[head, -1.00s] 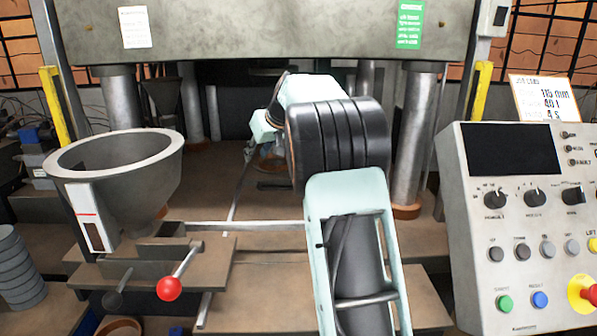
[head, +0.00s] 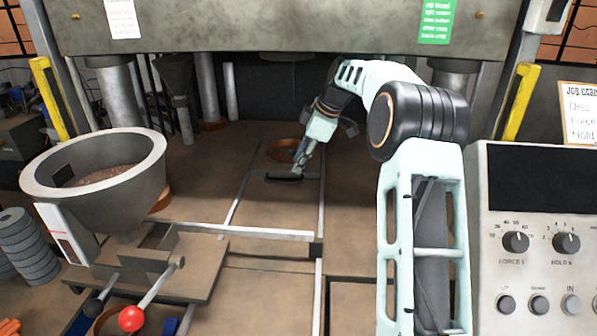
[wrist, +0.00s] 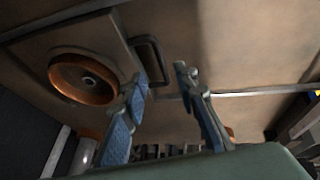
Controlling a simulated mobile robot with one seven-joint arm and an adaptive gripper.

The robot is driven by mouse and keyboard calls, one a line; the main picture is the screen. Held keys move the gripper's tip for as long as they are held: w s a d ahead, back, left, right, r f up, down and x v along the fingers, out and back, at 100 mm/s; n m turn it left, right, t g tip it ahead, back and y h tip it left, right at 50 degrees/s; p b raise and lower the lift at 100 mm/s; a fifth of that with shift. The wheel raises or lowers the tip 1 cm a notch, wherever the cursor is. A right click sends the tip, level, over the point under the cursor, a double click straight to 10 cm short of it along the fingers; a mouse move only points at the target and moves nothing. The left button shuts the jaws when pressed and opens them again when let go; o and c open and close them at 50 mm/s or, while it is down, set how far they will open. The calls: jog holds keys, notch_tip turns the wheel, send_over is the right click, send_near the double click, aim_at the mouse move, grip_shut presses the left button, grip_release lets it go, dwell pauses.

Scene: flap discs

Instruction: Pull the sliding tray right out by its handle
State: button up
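The sliding tray (head: 258,166) is a brown plate between two pale rails under the press, with a copper-coloured ring mould (head: 284,149) on it. Its dark handle (head: 284,178) is at the near edge. In the wrist view the handle (wrist: 152,58) is a dark loop beside the copper ring (wrist: 82,78). My gripper (wrist: 162,75) is open, its two blue-grey fingers apart. The left fingertip overlaps the near end of the handle in the picture; I cannot tell if they touch. In the head view my gripper (head: 298,170) is at the handle's right end.
A grey hopper (head: 95,180) stands at the left, with a red-knobbed lever (head: 131,318) below it. Stacked grey discs (head: 28,245) are at the far left. A control panel (head: 535,240) stands at the right. The bench in front of the handle is mostly clear, crossed by a pale bar (head: 250,231).

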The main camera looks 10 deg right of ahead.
aim_at(291, 182)
jog(key=p+x, duration=0.1)
jog(key=x, duration=0.6)
jog(key=shift+a+f, duration=0.15)
jog(key=shift+f, duration=0.05)
jog(key=shift+c, duration=0.3)
grip_shut()
